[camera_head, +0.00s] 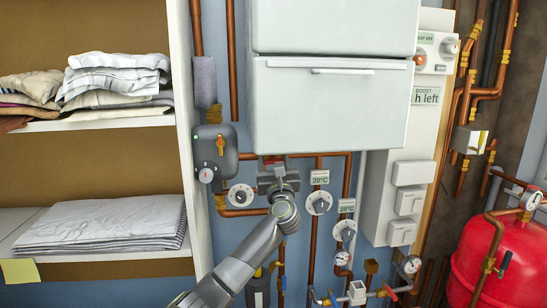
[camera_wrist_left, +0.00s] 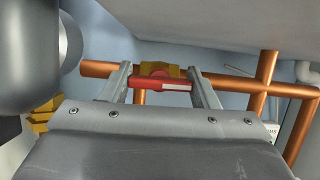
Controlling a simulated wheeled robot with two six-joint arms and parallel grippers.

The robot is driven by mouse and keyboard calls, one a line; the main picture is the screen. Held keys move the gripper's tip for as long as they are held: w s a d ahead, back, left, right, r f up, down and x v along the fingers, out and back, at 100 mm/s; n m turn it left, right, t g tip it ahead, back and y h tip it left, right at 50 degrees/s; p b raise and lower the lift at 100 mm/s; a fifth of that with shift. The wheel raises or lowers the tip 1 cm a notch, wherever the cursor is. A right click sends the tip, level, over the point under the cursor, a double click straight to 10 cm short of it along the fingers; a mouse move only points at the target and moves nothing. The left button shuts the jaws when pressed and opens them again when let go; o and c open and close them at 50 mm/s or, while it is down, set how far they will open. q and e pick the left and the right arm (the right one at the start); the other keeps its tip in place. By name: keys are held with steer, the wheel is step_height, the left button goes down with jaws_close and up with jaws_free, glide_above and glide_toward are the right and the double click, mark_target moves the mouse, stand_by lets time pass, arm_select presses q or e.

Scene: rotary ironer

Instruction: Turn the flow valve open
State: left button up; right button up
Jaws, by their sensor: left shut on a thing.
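A red valve handle (camera_wrist_left: 162,86) with a pale stripe sits on a brass valve body (camera_wrist_left: 160,70) on a horizontal copper pipe. The handle lies roughly in line with that pipe in the left wrist view. My left gripper (camera_wrist_left: 161,88) is shut on the handle, one finger at each end. In the head view my left gripper (camera_head: 275,167) is just below the white cabinet and hides most of the valve. My right gripper is not in view.
A white cabinet (camera_head: 330,110) hangs close above the gripper. Dials (camera_head: 319,202) and a grey pump (camera_head: 215,150) are on either side. Copper pipes run below. A shelf with folded linen (camera_head: 105,225) stands left, and a red tank (camera_head: 490,260) stands right.

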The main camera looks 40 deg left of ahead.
arm_select(q)
steer(key=shift+f+m, duration=0.1)
steer(key=shift+m, duration=0.3)
steer(key=o, duration=0.7)
steer(key=b+v, duration=0.6)
steer(key=v, duration=1.1)
steer(key=shift+s, duration=0.2)
steer(key=shift+d+f, duration=0.1)
